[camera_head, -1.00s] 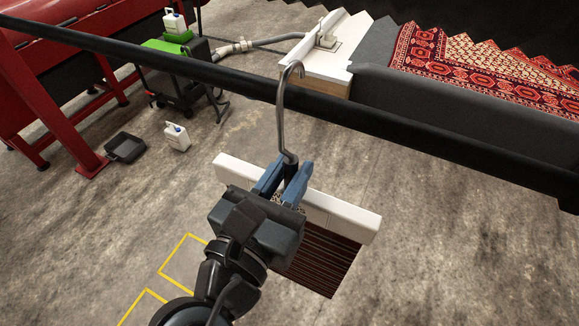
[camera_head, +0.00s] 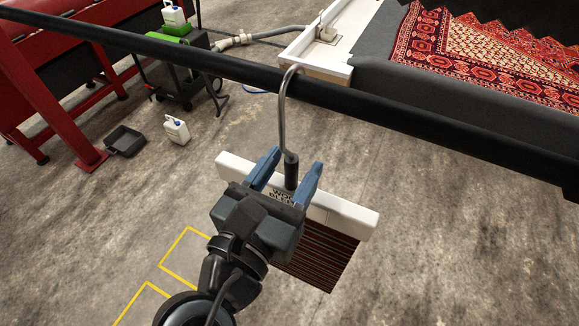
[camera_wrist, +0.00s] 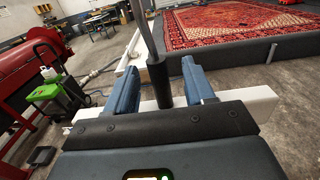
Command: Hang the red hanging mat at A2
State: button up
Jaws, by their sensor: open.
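The red hanging mat (camera_head: 318,252) is dark red with black stripes and hangs below a white clamp bar (camera_head: 345,217). A grey metal hook (camera_head: 282,115) with a black sleeve rises from the bar, and its curved top lies over the black rail (camera_head: 400,112). My gripper (camera_head: 292,177) is open, with its blue fingers on either side of the black sleeve and a gap to each. In the wrist view the sleeve (camera_wrist: 160,82) stands between the two spread fingers. My gripper hides part of the bar and mat. No A2 label is readable.
The black rail crosses the view from upper left to right. Yellow floor markings (camera_head: 185,255) are at lower left.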

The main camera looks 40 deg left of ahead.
jog(key=shift+s+f, duration=0.1)
jog(key=shift+s+d, duration=0.1)
jog(key=shift+s, duration=0.25)
jog(key=b+v, duration=0.1)
jog(key=v, duration=0.6)
jog(key=d+f+m+g, duration=0.4)
jog(key=d+f+m, duration=1)
jog(key=d, duration=0.5)
jog(key=s+d+r+m+h, duration=0.2)
jog(key=s+d+m, duration=0.5)
jog(key=m, duration=0.5)
jog(key=s+d+r+m+t+h, duration=0.1)
jog(key=s+d+r+m, duration=0.4)
jog(key=d+m, duration=0.6)
jog(key=shift+s+d+m+h, duration=0.25)
jog(key=shift+s+m+h, duration=0.45)
jog(key=shift+s+m, duration=0.25)
